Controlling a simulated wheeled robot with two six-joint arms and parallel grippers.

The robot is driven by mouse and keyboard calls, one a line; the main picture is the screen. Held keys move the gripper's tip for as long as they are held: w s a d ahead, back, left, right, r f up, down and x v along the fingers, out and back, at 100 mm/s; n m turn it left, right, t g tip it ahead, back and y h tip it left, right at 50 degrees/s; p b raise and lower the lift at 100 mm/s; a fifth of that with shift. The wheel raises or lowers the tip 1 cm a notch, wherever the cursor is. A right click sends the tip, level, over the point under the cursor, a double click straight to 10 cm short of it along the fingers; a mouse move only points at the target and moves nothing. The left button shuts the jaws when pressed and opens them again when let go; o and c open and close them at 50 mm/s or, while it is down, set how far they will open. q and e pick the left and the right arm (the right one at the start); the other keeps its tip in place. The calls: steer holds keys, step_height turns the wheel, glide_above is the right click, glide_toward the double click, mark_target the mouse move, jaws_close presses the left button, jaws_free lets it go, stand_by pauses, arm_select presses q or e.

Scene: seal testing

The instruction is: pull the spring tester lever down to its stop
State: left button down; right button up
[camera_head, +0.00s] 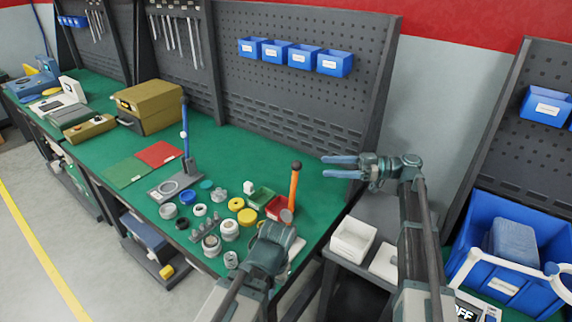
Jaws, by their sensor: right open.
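A blue upright post with a dark upper end (185,133) rises from a grey base plate (160,190) on the green bench; it may be the spring tester, and its lever is not clear. An upright orange handle (294,184) stands further right, just beyond my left gripper; I cannot tell what it belongs to. My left gripper (283,219) is seen from behind at the bench's front, its fingers mostly hidden. My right gripper (325,167) is open and empty over the bench's right end, fingers pointing left, to the right of the orange handle and apart from it.
A red mat (159,154) and a brown box (150,100) lie left. A pegboard (290,90) stands behind.

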steer(key=a, duration=1.3)
steer(key=shift+a, duration=0.25)
jaws_close()
stand_by(0.9)
